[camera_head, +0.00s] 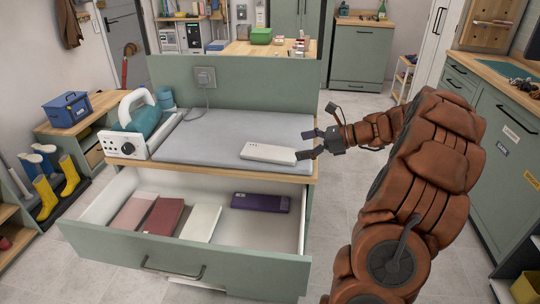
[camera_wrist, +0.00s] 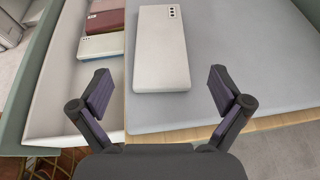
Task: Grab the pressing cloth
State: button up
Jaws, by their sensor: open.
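My gripper (camera_head: 308,144) is open and empty at the right end of the white piece. In the wrist view my two fingers (camera_wrist: 160,82) stand wide apart on either side of its near end.
An open drawer (camera_head: 185,258) below holds flat pink, dark red, white and purple pieces. A teal and white iron (camera_head: 140,115) stands at the left of the grey surface (camera_head: 225,135). A green panel (camera_head: 260,85) rises behind it. The surface behind the white piece is clear.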

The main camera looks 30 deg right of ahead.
aim_at(276, 152)
jog(key=shift+f+p+x, duration=0.15)
jog(key=shift+p+x, duration=0.05)
jog(key=shift+x, duration=1.65)
jog(key=shift+f+p+x, duration=0.1)
jog(key=shift+p+x, duration=0.05)
jog(key=shift+x, duration=1.7)
jog(key=c, duration=1.1)
